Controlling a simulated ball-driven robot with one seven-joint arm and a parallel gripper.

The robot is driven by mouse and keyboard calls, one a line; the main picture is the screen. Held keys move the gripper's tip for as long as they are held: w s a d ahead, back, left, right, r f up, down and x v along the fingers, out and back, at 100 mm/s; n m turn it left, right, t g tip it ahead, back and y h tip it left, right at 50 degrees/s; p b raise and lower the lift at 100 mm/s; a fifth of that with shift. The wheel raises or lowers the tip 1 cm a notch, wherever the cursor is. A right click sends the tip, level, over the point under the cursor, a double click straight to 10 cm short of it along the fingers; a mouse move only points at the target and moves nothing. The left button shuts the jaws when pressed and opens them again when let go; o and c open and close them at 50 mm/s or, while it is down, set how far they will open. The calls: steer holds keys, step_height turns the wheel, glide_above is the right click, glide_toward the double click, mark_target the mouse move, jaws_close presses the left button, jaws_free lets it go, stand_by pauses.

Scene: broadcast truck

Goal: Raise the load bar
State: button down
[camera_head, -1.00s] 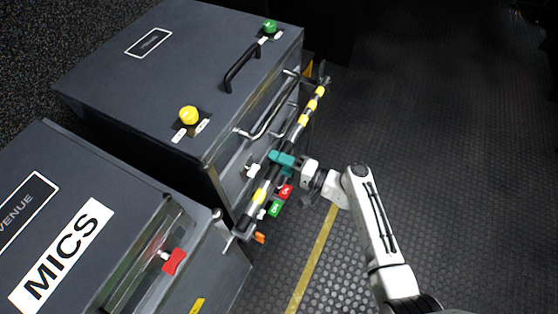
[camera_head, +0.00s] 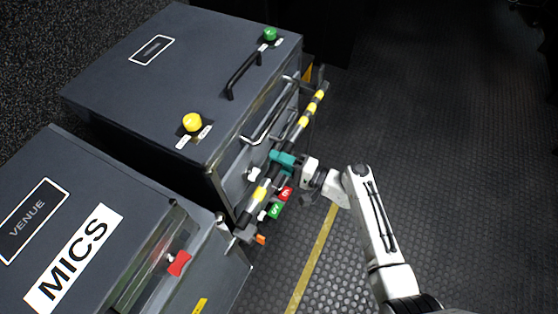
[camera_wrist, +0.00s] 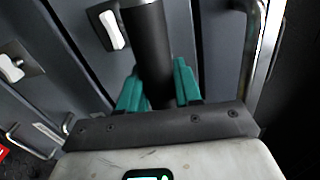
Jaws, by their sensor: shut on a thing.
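The load bar (camera_head: 304,121) is a dark bar with yellow bands. It runs along the front of the dark cases, low beside the floor walkway. My gripper (camera_head: 283,160) has its teal fingers closed around the bar's middle part. In the wrist view the dark bar (camera_wrist: 148,45) passes between the two teal fingers (camera_wrist: 158,92), one on each side. The bar's far end is near a bracket at the back case corner. Its near end is by a bracket (camera_head: 244,234) between the two cases. Whether it rests in the brackets is unclear.
The back case (camera_head: 150,95) has a yellow knob (camera_head: 192,122), a green knob (camera_head: 270,34) and a black handle (camera_head: 243,76). The MICS case (camera_head: 120,190) has a red latch (camera_head: 178,263). Red and green tags (camera_head: 275,210) hang beside the bar. Textured floor to the right is clear.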

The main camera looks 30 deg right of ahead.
steer(key=shift+w+d+r+m+p, duration=0.15)
steer(key=shift+r+m+p, duration=0.4)
steer(key=shift+r, duration=0.85)
steer(key=c, duration=0.9)
jaws_free()
steer(key=shift+o, duration=0.2)
steer(key=shift+f, duration=0.1)
steer(key=v, duration=1)
steer(key=shift+s+d, duration=0.2)
steer(key=shift+s, duration=0.15)
steer(key=shift+a+n, duration=0.1)
steer(key=shift+n, duration=0.15)
